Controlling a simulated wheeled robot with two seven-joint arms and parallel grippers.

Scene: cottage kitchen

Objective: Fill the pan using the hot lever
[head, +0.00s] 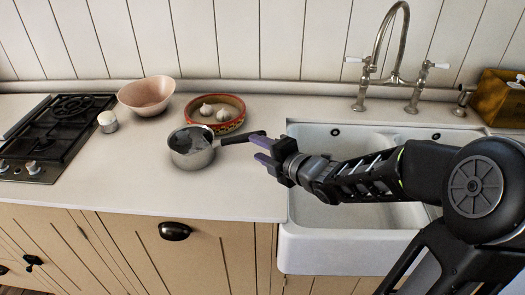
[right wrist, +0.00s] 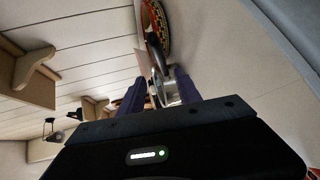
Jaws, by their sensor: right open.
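A small steel pan (head: 192,150) stands upright on the white counter, left of the sink. Its black handle (head: 238,138) points right, toward the sink. My right gripper (head: 260,151) is open at the handle's end, its purple fingers close to the handle; I cannot tell whether they touch it. In the right wrist view the open fingers (right wrist: 158,92) point toward the pan, which shows partly between them. The bridge tap (head: 385,78) has a lever on each side, a left one (head: 355,60) and a right one (head: 436,65). Which is hot cannot be read. My left gripper is out of view.
The white double sink (head: 340,250) lies under my right arm. A patterned bowl with garlic (head: 226,125) stands just behind the pan. A pink bowl (head: 147,94), a small white-topped jar (head: 108,121) and a gas hob (head: 55,135) are left. The counter in front of the pan is clear.

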